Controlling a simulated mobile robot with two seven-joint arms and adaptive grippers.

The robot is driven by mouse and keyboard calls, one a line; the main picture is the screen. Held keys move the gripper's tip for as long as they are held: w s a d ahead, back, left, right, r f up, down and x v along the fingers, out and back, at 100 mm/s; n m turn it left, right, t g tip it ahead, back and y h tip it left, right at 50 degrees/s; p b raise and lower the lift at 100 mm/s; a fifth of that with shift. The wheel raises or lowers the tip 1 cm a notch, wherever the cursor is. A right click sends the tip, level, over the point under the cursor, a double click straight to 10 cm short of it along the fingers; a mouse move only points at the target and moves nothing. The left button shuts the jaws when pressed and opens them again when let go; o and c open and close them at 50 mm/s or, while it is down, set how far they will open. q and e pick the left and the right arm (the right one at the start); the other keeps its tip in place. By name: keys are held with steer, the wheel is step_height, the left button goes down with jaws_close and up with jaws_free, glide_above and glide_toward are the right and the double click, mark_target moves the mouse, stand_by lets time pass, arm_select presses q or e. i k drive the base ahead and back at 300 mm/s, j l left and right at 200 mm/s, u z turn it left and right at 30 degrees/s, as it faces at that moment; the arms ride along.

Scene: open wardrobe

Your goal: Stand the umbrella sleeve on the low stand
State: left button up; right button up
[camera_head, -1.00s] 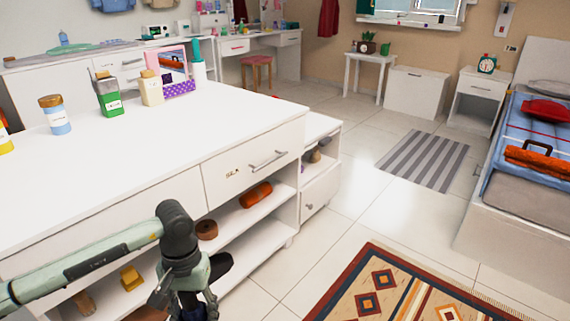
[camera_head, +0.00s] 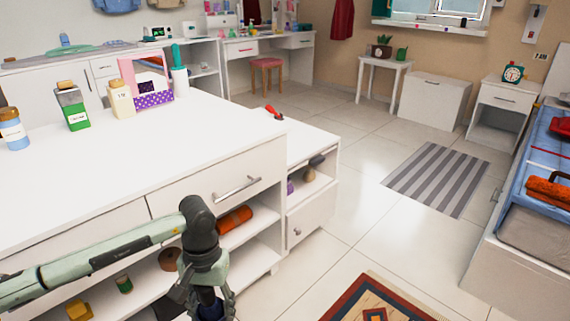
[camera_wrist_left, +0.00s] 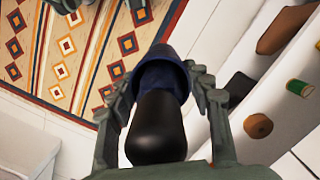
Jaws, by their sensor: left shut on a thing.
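My left gripper (camera_head: 206,285) hangs low at the front of the white dresser; it also shows in the left wrist view (camera_wrist_left: 160,85). It is shut on the dark navy umbrella sleeve (camera_wrist_left: 168,58), which has a rounded black end (camera_wrist_left: 156,125) towards the camera. In the head view only a little navy (camera_head: 209,306) shows below the gripper, and the rest is cut off by the frame. I cannot tell which piece of furniture is the low stand.
The dresser (camera_head: 110,170) has bottles on top and open shelves holding an orange roll (camera_head: 235,219). A lower white cabinet (camera_head: 311,212) adjoins it. A patterned rug (camera_head: 350,302), a striped mat (camera_head: 438,178) and a bed (camera_head: 525,245) lie right. Tiled floor between is clear.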

mark_target(290, 140)
steer(key=i+l, duration=1.6)
steer(key=i, duration=0.15)
steer(key=i+l, duration=0.4)
steer(key=i, duration=0.35)
steer(key=i+l, duration=0.1)
steer(key=i, duration=0.3)
